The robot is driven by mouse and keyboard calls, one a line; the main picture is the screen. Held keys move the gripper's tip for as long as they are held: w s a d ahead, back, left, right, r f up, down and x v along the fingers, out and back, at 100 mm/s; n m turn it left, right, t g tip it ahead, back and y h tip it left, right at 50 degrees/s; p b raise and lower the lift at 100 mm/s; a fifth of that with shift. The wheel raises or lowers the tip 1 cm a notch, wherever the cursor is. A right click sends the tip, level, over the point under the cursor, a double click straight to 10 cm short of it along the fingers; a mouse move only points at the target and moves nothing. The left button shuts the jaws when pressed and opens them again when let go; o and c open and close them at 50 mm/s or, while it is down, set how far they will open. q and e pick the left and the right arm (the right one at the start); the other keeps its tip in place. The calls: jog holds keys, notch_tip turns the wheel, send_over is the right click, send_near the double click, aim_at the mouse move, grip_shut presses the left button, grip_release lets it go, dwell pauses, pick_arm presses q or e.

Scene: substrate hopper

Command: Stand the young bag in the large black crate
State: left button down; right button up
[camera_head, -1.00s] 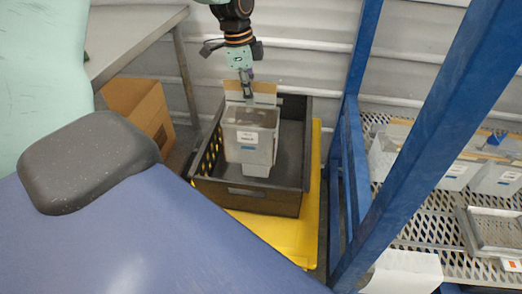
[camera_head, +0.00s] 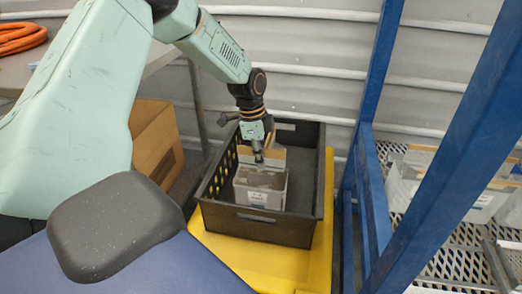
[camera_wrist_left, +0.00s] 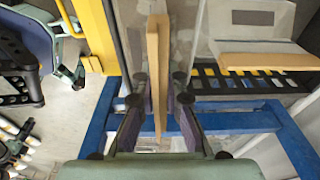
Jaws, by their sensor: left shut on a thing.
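The young bag (camera_head: 262,198) is a light grey box-shaped bag with a tan upright panel at its back and a label on its front. It stands roughly upright inside the large black crate (camera_head: 258,228), low behind the front wall, which hides its lower part. I cannot tell whether its base touches the crate floor. My left gripper (camera_head: 259,157) comes down from above and is shut on the tan panel. In the left wrist view the panel (camera_wrist_left: 158,65) runs between the two fingers (camera_wrist_left: 158,112). My right gripper is not in view.
The crate sits on a yellow platform (camera_head: 275,262). A blue frame post (camera_head: 372,90) stands close on the right, with a mesh shelf (camera_head: 440,250) and more grey bags beyond. An open cardboard box (camera_head: 157,140) is on the left. The crate's right side is free.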

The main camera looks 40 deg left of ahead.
aim_at(261, 171)
pick_arm(q)
jog(key=shift+w+f+b, duration=0.1)
jog(key=shift+f+b, duration=0.95)
jog(key=shift+f, duration=1.45)
jog(key=shift+r, duration=0.1)
jog(key=c, duration=1.8)
grip_release()
jog(key=shift+f, duration=0.2)
jog(key=o, duration=0.4)
jog(key=shift+s, duration=0.2)
